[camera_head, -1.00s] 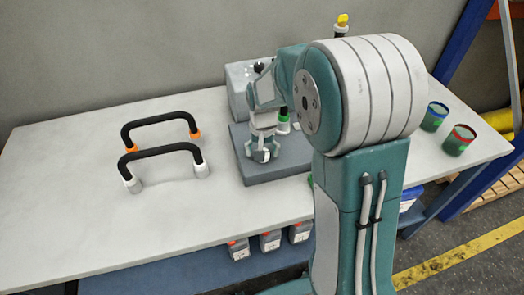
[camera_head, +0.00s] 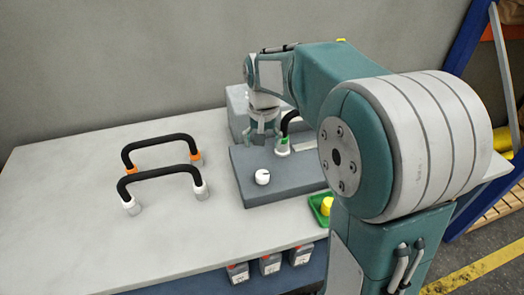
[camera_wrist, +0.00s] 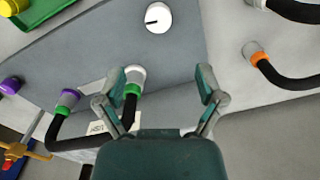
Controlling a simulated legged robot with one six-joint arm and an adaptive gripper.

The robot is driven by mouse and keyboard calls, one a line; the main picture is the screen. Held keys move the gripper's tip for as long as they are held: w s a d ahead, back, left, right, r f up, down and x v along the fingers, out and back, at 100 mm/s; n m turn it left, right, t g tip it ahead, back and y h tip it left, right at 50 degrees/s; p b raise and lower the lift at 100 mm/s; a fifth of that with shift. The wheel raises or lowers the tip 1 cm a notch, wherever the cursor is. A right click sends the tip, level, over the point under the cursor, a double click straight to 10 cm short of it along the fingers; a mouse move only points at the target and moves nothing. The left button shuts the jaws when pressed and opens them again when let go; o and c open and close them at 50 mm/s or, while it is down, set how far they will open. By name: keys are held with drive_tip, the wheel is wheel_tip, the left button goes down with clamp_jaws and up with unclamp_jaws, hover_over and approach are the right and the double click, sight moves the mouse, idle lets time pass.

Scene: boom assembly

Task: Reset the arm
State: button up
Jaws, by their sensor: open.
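My gripper (camera_head: 263,131) is above the grey fixture base (camera_head: 240,165) on the table. Its fingers are spread with nothing between them in the wrist view (camera_wrist: 168,90). A black hose with green-ringed ends (camera_wrist: 131,100) is on the fixture below and beside the left finger; its white-and-green end also shows in the head view (camera_head: 282,148). A white knob (camera_head: 262,177) sits on the base, also at the top of the wrist view (camera_wrist: 158,17). My arm hides the right part of the fixture.
Two black handle-shaped hoses, one with orange ends (camera_head: 160,140) and one with white ends (camera_head: 160,173), stand on the table (camera_head: 70,200) at left. A green tray (camera_head: 319,205) holds a yellow item. The table's left side is free.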

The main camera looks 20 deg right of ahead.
idle(0.4)
drive_tip(key=s+r+n+t, duration=0.1)
drive_tip(key=s+r+t, duration=0.1)
drive_tip(key=s, duration=0.8)
drive_tip(key=s+r+n+t, duration=0.2)
drive_tip(key=s+r+t, duration=0.1)
drive_tip(key=s, duration=0.8)
drive_tip(key=shift+s+n+t, duration=0.2)
drive_tip(key=shift+n+t, duration=0.1)
drive_tip(key=shift+r, duration=0.1)
